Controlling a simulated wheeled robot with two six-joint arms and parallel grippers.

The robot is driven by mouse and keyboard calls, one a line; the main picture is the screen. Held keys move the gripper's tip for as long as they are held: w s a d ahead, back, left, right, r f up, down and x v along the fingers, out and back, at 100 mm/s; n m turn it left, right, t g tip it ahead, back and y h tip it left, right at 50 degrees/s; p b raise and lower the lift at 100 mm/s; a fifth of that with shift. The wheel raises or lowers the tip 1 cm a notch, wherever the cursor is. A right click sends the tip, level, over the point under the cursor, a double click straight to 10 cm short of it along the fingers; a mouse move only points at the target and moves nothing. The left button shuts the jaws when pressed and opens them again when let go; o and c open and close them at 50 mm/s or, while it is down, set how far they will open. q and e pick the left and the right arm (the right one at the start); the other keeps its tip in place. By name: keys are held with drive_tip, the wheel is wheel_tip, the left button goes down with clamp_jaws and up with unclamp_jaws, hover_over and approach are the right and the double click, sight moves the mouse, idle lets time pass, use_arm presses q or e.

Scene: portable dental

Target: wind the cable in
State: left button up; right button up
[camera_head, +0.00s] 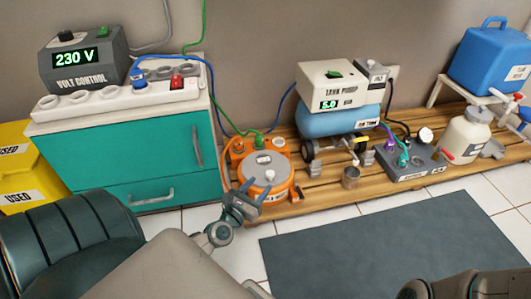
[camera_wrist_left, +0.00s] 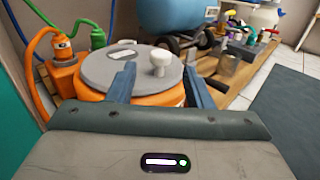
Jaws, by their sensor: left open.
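The cable reel is an orange drum (camera_head: 266,192) with a grey round top (camera_head: 258,170), standing on the wooden pallet. The top carries a pale label and a white knob (camera_wrist_left: 159,62). An orange cable (camera_wrist_left: 33,75) loops from an orange plug (camera_wrist_left: 64,50) at the reel's left in the wrist view. My left gripper (camera_head: 251,188) is open in front of the reel. In the left wrist view its two fingers (camera_wrist_left: 160,75) point at the drum, with the knob between them in the picture; I see no contact with it.
A teal cabinet (camera_head: 160,151) stands left with the volt control box (camera_head: 83,58) and a power strip on top. On the pallet (camera_head: 315,197), right of the reel, stand a tank pump (camera_head: 332,84), a metal cup (camera_head: 350,178) and a valve box. A dark mat (camera_head: 390,245) lies in front.

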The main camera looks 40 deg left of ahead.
use_arm(q)
drive_tip(key=s, duration=0.3)
drive_tip(key=shift+s+d, duration=0.2)
drive_tip(key=shift+s, duration=0.05)
idle(0.4)
